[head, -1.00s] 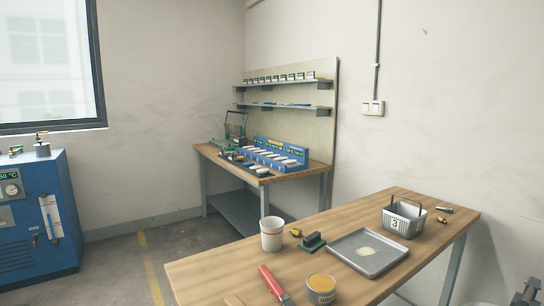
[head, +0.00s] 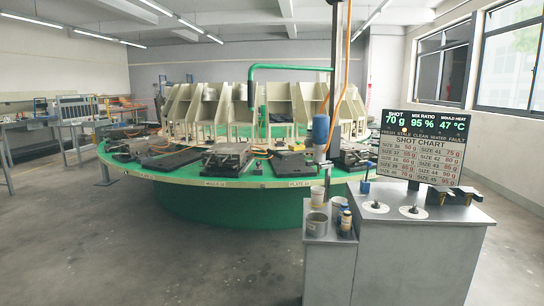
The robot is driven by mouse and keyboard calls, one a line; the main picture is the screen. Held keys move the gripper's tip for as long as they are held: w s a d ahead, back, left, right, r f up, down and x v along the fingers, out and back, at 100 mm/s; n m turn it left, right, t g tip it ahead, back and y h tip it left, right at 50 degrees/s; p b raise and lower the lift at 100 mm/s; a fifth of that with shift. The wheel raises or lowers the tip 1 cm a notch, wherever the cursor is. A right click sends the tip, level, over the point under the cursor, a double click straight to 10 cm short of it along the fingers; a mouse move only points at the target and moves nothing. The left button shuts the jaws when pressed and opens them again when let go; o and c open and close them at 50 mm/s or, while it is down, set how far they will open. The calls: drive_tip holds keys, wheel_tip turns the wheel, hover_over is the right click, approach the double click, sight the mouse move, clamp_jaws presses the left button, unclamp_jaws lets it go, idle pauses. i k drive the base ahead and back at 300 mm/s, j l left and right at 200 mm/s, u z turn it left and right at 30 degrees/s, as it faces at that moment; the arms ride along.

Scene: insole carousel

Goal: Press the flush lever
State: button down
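A grey console (head: 425,240) stands at the right front. A small upright piece with a blue part (head: 365,187) stands at the left of its top; I cannot tell whether it is the flush lever. Two white discs with dark knobs or buttons (head: 413,211) lie on the top, with dark fittings (head: 458,196) at the right. A mixing head with a blue cylinder (head: 321,130) hangs from a dark post above the left side. My gripper is not in view.
A large green carousel (head: 235,208) with metal moulds and cream uprights fills the middle. A side shelf holds cans (head: 316,224). Open floor lies at the left front. Work tables (head: 65,133) stand far left.

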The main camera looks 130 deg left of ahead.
sight(369, 164)
drive_tip(key=u, duration=3.65)
drive_tip(key=i, duration=1.35)
drive_tip(key=i+j, duration=0.1)
drive_tip(key=i, duration=1.25)
